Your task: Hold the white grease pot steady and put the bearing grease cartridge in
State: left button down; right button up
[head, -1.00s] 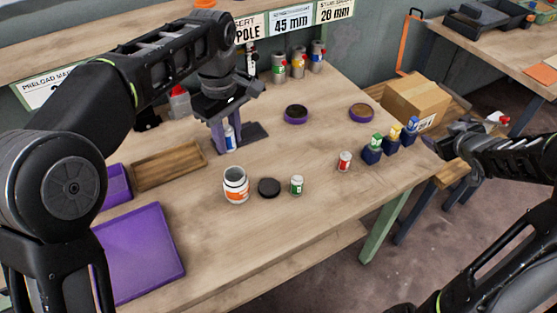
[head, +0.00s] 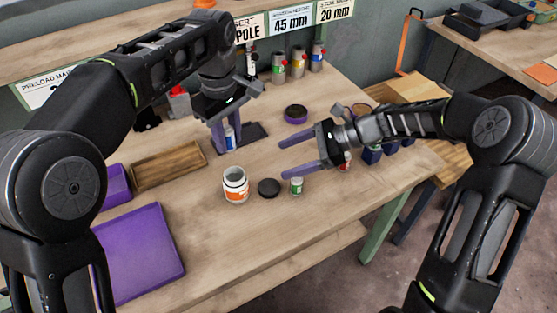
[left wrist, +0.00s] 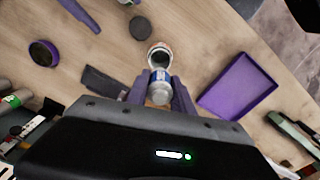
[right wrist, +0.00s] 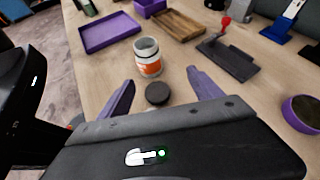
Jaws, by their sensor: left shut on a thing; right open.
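The white grease pot (head: 236,190), with an orange label and open top, stands upright on the bench; it also shows in the right wrist view (right wrist: 147,65). My left gripper (head: 226,140) is shut on a blue-and-white cartridge (head: 229,143), behind the pot in the head view. The cartridge also shows between the fingers in the left wrist view (left wrist: 160,92). Its label is unreadable. My right gripper (head: 284,159) is open and empty, right of the pot and apart from it. In the right wrist view, the pot stands ahead, beyond the fingertips.
A black lid (head: 269,188) and a small green-and-white can (head: 297,186) sit right of the pot. A purple tray (head: 140,255) and wooden tray (head: 168,166) lie left. A dark plate (head: 254,134) is beside my left gripper. Bench in front of the pot is clear.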

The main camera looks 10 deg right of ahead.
aim_at(235, 177)
jog(key=a, duration=0.1)
jog(key=a+y, duration=0.1)
jog(key=s+a+g, duration=0.1)
jog(key=shift+s+a+r+y, duration=0.1)
jog(key=shift+a+r+y, duration=0.15)
jog(key=shift+r+y, duration=0.05)
jog(key=x, duration=1.2)
jog(key=shift+f, duration=0.15)
jog(key=shift+c, duration=0.2)
jog(key=c, duration=1.4)
pick_arm(q)
jog(key=shift+f+m, duration=0.7)
jog(key=shift+f, duration=1.2)
pick_arm(e)
jog(key=shift+c, duration=0.2)
